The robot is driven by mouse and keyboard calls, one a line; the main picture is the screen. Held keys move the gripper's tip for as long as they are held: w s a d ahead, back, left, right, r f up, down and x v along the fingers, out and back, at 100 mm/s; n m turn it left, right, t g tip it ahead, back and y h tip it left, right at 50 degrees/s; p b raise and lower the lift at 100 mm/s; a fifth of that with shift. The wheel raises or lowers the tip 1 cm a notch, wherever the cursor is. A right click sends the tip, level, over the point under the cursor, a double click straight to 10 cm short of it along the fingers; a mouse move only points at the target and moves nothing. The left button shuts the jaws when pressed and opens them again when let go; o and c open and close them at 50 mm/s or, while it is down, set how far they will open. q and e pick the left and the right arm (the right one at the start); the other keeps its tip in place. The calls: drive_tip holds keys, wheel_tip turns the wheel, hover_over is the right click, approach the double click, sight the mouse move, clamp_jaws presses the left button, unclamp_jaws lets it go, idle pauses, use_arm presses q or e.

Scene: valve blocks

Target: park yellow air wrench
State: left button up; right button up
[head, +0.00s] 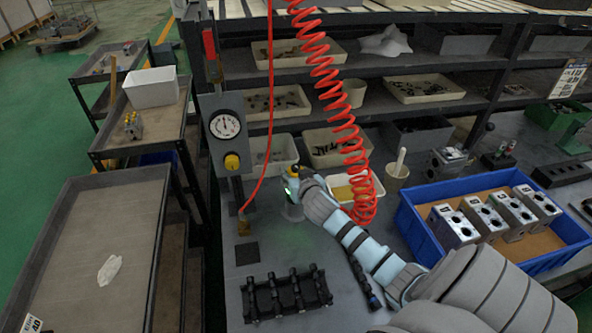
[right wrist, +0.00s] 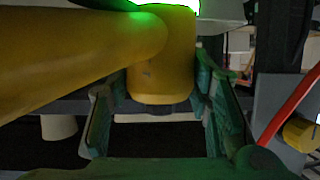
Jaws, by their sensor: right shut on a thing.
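The yellow air wrench (head: 293,170) shows only as a small yellow patch at the end of my right arm in the head view. In the right wrist view its yellow body (right wrist: 162,75) stands between the two green fingers, and a thick yellow part runs off to the left. My right gripper (head: 291,187) is shut on it, above the bench near the gauge post. My left gripper is not in view.
A red coiled hose (head: 335,95) hangs beside the gripper. A grey gauge post (head: 226,135) with a yellow knob stands to its left. A black rack (head: 287,296) lies in front. A blue bin (head: 425,235) with metal valve blocks (head: 455,226) stands to the right.

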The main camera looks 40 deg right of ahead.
drive_tip(key=o, duration=1.6)
drive_tip(key=shift+r, duration=0.2)
drive_tip(key=shift+o, duration=0.2)
drive_tip(key=shift+s+a+f, duration=0.1)
drive_tip(key=shift+s+f, duration=0.05)
drive_tip(key=v, duration=1.2)
